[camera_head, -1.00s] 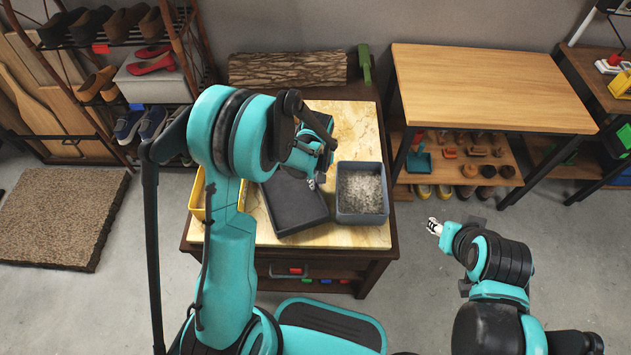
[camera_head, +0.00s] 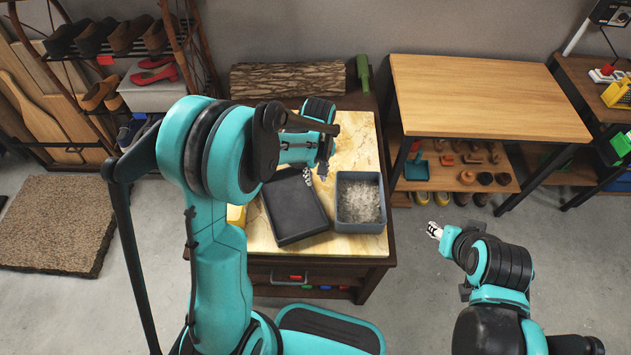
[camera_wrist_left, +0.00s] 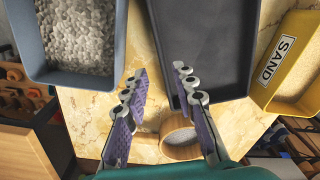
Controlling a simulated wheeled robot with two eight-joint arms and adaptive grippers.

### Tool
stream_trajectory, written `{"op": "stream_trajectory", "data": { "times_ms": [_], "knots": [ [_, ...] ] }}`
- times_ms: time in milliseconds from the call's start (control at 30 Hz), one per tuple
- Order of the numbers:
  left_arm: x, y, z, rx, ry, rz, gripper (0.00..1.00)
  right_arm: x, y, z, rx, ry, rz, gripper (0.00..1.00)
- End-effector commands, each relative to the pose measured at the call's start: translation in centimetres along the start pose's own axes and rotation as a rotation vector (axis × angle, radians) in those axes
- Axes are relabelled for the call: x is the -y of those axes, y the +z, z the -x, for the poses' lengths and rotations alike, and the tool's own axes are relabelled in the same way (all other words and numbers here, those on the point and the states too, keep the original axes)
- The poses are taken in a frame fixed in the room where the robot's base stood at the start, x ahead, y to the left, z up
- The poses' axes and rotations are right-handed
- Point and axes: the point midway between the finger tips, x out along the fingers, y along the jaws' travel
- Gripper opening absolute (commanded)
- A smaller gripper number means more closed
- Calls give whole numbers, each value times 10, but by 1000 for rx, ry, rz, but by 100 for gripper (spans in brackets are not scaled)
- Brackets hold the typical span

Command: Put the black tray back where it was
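The black tray (camera_head: 296,220) lies flat on the marble-topped table, between the yellow container (camera_head: 236,215) and the blue-grey gravel container (camera_head: 361,224). My left gripper (camera_head: 316,176) is above the tray's far right corner. In the left wrist view the left gripper (camera_wrist_left: 160,71) is open, with nothing gripped. Its fingers appear on either side of the black tray's (camera_wrist_left: 205,45) left edge; I cannot tell how high above it they are. My right gripper (camera_head: 435,229) hangs over the floor, away from the table; its finger opening is too small to judge.
In the left wrist view, a round wooden container (camera_wrist_left: 180,140) shows between the fingers, and the yellow container is labelled SAND (camera_wrist_left: 278,61). A log (camera_head: 288,78) lies behind the table top. A wooden table (camera_head: 485,97) with a bare top stands right.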

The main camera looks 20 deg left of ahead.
Motion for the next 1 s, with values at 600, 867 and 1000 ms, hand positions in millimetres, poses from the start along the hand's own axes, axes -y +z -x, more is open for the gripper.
{"op": "stream_trajectory", "data": {
  "times_ms": [600, 867, 1000],
  "knots": [
    [42, 37, 116, -178, 124, -217, 27, 0, -6, 9, 0, 0, 0, 40],
    [88, 83, 157, -401, 203, -442, 27, 0, -6, 9, 0, 0, 0, 40],
    [106, 102, 161, -508, 220, -538, 27, 0, -6, 9, 0, 0, 0, 40]
  ]
}}
